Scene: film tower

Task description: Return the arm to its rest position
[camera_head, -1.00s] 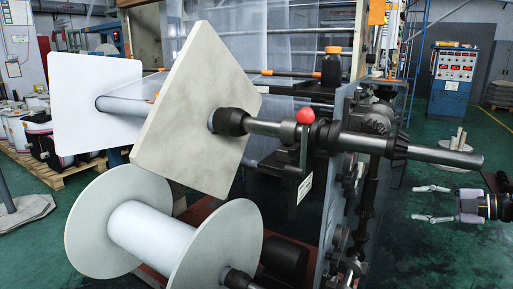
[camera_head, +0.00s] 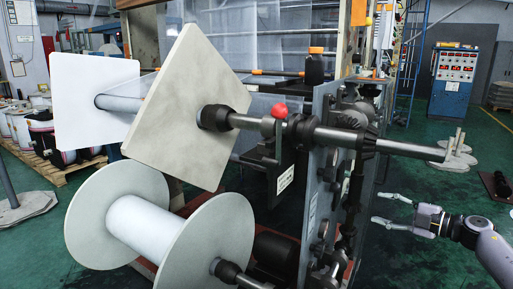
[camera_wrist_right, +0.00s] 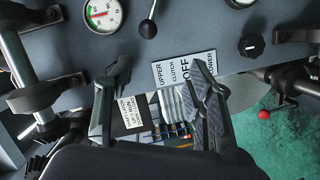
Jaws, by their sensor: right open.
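My right gripper (camera_head: 378,208) is open in the head view, its two pale fingers pointing left toward the side of the film machine (camera_head: 312,190). Nothing shows between the fingers, and a gap seems to lie between them and the machine. My right arm comes in from the lower right corner. In the right wrist view the fingers of the right gripper (camera_wrist_right: 158,100) stand apart in front of a grey control panel (camera_wrist_right: 175,40). My left gripper is not in view.
A metal shaft (camera_head: 408,147) juts right above the gripper. A red-knobbed lever (camera_head: 279,111) and a large spool (camera_head: 140,222) are on the machine. The panel carries a gauge (camera_wrist_right: 103,15) and a black-knobbed lever (camera_wrist_right: 148,28). Green floor (camera_head: 420,267) is open at right.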

